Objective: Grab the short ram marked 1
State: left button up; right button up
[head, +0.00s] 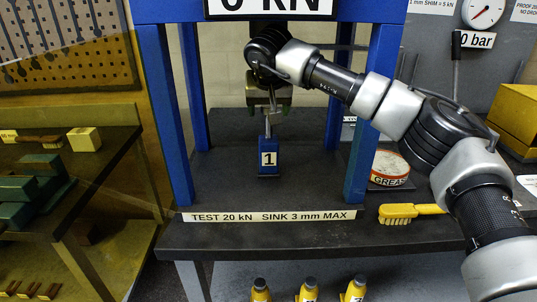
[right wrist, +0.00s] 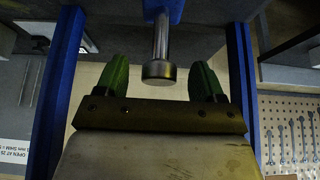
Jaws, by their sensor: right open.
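The short ram marked 1 (head: 269,158) is a blue block with a white number label and a thin metal rod on top. It stands upright on the dark bench inside the blue press frame. My right gripper (head: 271,103) is open above the ram, around the upper part of its rod. In the right wrist view, turned upside down, the ram's silver rod head (right wrist: 159,72) shows between the two green fingers of my right gripper (right wrist: 161,80), with gaps on both sides. The blue body is mostly cut off there. My left gripper is not in view.
Blue press posts (head: 165,110) stand either side of the ram. A grease tin (head: 390,170) and a yellow brush (head: 408,212) lie to the right. Three yellow cylinders (head: 308,292) stand below the bench. A shelf with green blocks (head: 40,165) is at left.

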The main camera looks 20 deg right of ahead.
jog(key=shift+w+d+f, duration=0.25)
jog(key=shift+w+f, duration=0.3)
jog(key=shift+w, duration=0.1)
grip_shut()
jog(key=shift+r, duration=0.15)
